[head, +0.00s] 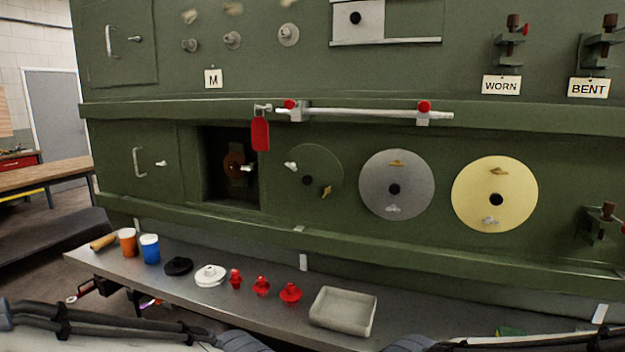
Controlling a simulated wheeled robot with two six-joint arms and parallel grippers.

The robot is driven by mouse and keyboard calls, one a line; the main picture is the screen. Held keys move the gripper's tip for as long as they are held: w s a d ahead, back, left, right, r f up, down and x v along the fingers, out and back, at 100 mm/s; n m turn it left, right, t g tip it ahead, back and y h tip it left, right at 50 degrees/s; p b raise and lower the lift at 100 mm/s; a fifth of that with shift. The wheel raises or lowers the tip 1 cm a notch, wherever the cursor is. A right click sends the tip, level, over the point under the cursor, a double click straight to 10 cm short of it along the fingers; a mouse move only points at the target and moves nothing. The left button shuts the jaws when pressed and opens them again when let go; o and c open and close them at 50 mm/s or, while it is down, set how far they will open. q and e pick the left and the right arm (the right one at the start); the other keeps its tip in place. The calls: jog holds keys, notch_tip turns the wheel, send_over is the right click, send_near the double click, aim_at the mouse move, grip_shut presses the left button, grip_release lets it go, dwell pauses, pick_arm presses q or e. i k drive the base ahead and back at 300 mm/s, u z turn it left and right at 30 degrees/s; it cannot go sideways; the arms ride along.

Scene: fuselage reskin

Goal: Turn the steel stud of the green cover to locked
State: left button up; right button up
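The green cover (322,160) is a round disc on the green panel, near the middle of the head view, with a dark hole at its centre. Its steel stud (291,166) is a small pale wing at the left rim, lying roughly level with a slight tilt. A brass stud (326,191) sits at its lower right, turned diagonally. Any lock marks are too small to read. Neither gripper can be made out; only parts of my arms show along the bottom edge, and nothing of mine touches the cover.
A grey disc (375,188) and a yellow disc (468,194) are to the right. A square opening (215,185) is to the left. A rail (360,112) with a red tag (260,134) runs above. The shelf below (240,309) holds cups, red knobs and a tray (343,327).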

aim_at(292, 166)
jog(key=z, duration=1.15)
jog(key=i, duration=0.25)
jog(key=u, duration=2.8)
jog(key=i, duration=0.6)
jog(key=z, duration=1.1)
